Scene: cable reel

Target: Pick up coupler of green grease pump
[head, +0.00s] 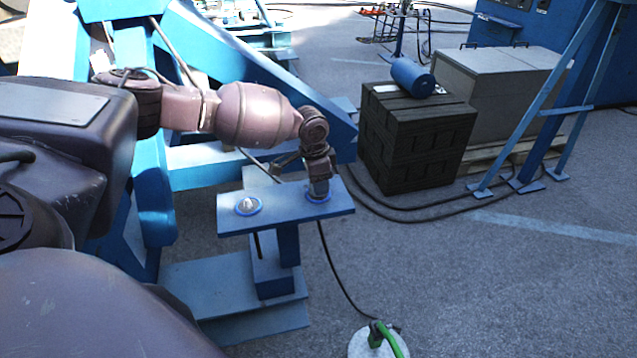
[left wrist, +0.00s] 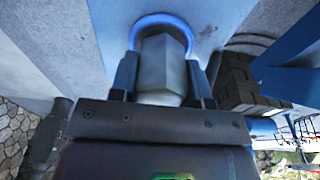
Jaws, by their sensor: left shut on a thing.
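My left gripper (head: 318,194) points down at the right end of the small blue stand (head: 285,216). In the left wrist view its two fingers (left wrist: 162,78) are shut on a grey metal coupler (left wrist: 161,66), one finger on each side. The coupler sits at a blue ring (left wrist: 163,20) on the stand's top. In the head view the gripper hides the coupler. A thin black hose (head: 334,268) runs from under that end of the stand down to the green grease pump (head: 389,338), cut off at the bottom edge. My right gripper is not in view.
A second silver fitting (head: 247,204) in a blue ring sits at the stand's left end. Dark stacked crates (head: 418,135) bear a blue cylinder (head: 412,77), with a grey box (head: 498,85) behind. Black cables lie on the floor. Open floor lies to the right.

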